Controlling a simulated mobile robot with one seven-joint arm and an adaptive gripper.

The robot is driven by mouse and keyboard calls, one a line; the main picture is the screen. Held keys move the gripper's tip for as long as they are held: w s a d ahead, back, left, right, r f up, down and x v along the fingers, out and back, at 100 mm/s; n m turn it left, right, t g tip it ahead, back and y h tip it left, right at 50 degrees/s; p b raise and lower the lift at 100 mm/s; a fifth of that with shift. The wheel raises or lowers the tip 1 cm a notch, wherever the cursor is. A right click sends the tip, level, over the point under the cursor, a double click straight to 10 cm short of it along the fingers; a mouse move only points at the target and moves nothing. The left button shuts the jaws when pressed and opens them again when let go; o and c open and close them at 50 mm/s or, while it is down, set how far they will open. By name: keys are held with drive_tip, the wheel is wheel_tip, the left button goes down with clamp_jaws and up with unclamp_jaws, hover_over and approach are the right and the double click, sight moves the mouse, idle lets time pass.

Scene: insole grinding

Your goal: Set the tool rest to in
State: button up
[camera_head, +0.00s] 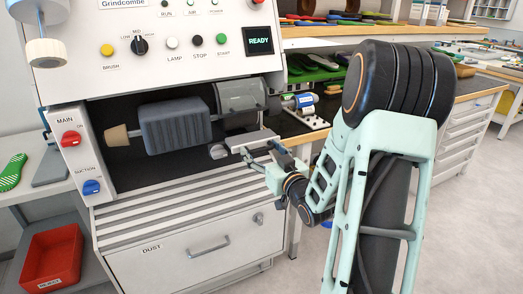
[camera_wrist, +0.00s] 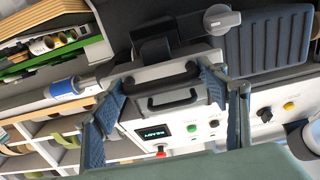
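The tool rest appears as a flat grey plate (camera_head: 252,139) at the lower right of the grinder's opening in the head view. My gripper (camera_head: 262,155) is right at its front edge. In the wrist view, my gripper (camera_wrist: 163,78) has its two blue fingers spread wide, with a light grey part and dark handle-like bars between and beyond them. I cannot tell whether the fingers touch it. A grey knob (camera_head: 218,151) sits left of the plate; it also shows in the wrist view (camera_wrist: 221,19).
The grinder's ribbed grey roller (camera_head: 177,125) and clear-grey hood (camera_head: 241,95) are close by. The control panel's display (camera_head: 259,46) reads READY. The dust drawer (camera_head: 205,245) lies below. A red reject bin (camera_head: 52,257) stands at lower left. Open floor lies at right.

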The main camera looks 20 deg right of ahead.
sight(257, 145)
drive_tip(key=c, duration=0.8)
drive_tip(key=w+b, duration=0.1)
drive_tip(key=w, duration=0.3)
drive_tip(key=shift+w+a+b, duration=0.15)
drive_tip(key=shift+w+b, duration=0.05)
drive_tip(key=shift+b, duration=0.2)
drive_tip(key=shift+r, duration=0.2)
drive_tip(key=o, duration=1.2)
drive_tip(key=shift+o, duration=0.8)
drive_tip(key=shift+w+f, duration=0.15)
drive_tip(key=shift+w, duration=0.05)
drive_tip(key=shift+s, duration=0.1)
drive_tip(key=s, duration=1.2)
drive_tip(key=shift+d, duration=0.2)
